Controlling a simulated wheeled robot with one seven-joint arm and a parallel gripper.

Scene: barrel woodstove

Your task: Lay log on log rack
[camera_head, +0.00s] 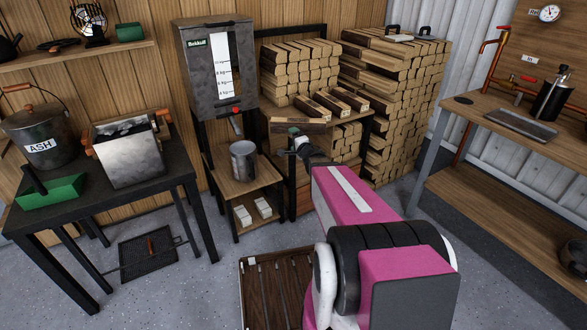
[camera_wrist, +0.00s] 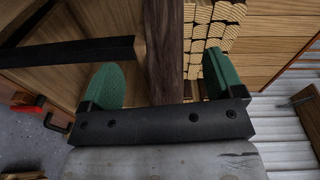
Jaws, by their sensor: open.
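My gripper (camera_head: 297,140) is at the front of the wooden log rack (camera_head: 290,30), partly hidden by my pink arm. A dark-barked log (camera_head: 298,126) lies by its tip. In the wrist view a dark log (camera_wrist: 163,50) runs up the picture between the two green fingers of my gripper (camera_wrist: 164,82). The fingers are open, with a gap showing on each side of the log. Several pale-ended logs (camera_head: 329,103) lie on the rack's shelf behind, in front of a stacked pile (camera_head: 300,65). Whether the log touches the shelf is hidden.
A grey pellet hopper (camera_head: 210,70) stands left of the rack, with a metal bucket (camera_head: 243,160) on a low stand. A tall log pile (camera_head: 395,100) is to the right. A workbench (camera_head: 530,140) stands far right. Open floor (camera_head: 400,225) lies between.

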